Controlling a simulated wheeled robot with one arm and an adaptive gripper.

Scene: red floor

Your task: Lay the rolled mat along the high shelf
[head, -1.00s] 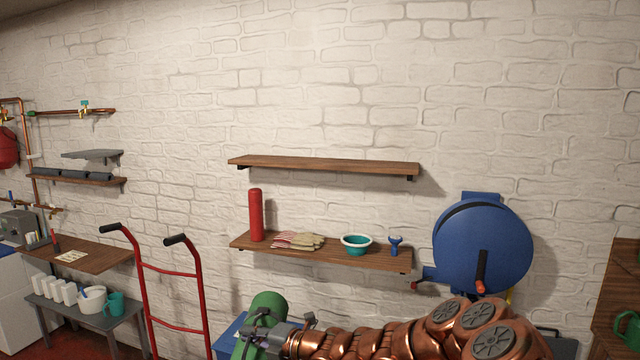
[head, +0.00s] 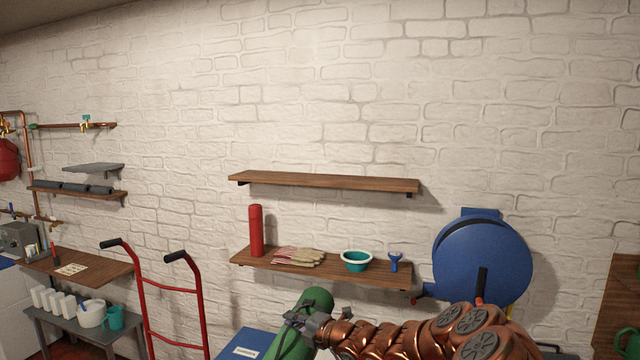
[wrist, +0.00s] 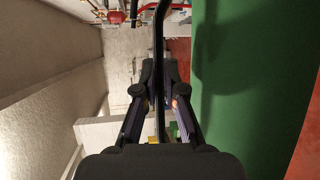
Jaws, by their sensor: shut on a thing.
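The rolled mat is a green cylinder (head: 312,306) at the bottom of the head view, tilted, its lower end cut off by the frame. In the wrist view the green roll (wrist: 255,80) fills the right side. My gripper (head: 298,320) is at the mat's side; the wrist view shows its fingers (wrist: 160,100) closed around a thin black strap or handle beside the roll. The high shelf (head: 325,182) is a bare wooden board on the white brick wall, above and beyond the mat. The mat is apart from it.
A lower shelf (head: 330,269) holds a red cylinder (head: 256,231), gloves (head: 299,256), a teal bowl (head: 356,261) and a small blue item (head: 395,262). A blue reel (head: 482,258) hangs at right. A red hand truck (head: 170,290) stands at left. The wall above the high shelf is clear.

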